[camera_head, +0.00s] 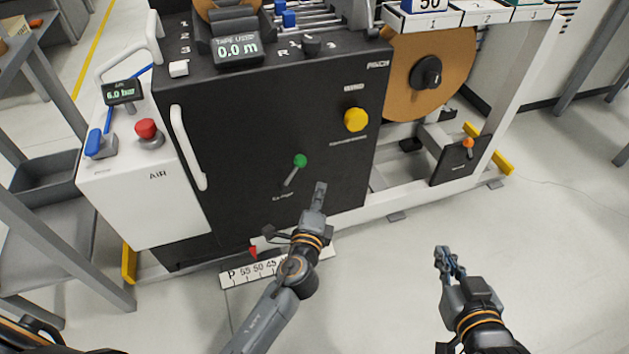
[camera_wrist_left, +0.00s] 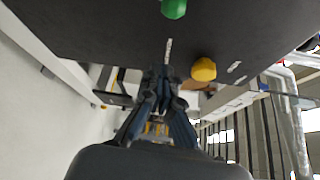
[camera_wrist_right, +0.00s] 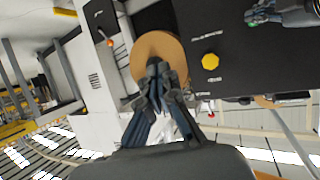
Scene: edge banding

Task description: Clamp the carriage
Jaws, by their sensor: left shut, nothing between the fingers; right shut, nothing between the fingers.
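A green-knobbed lever (camera_head: 300,161) sits on the black front panel (camera_head: 250,120) of the machine; its knob also shows in the left wrist view (camera_wrist_left: 174,8). A yellow knob (camera_head: 356,119) is up and right of it. The label under the lever is too small to read surely. Low at the front, a small white-and-red part (camera_head: 256,247) sits by a white scale (camera_head: 240,276), partly hidden by my left arm. My left gripper (camera_head: 320,190) is shut and empty, below and right of the lever. My right gripper (camera_head: 443,255) is shut and empty, over the floor.
A white air cabinet (camera_head: 130,205) with a red button (camera_head: 147,129) and blue lever (camera_head: 95,142) stands at left. A brown roll (camera_head: 430,75) and an orange-knobbed lever (camera_head: 468,143) are at right. Yellow feet (camera_head: 503,161) stick out. The floor at front right is clear.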

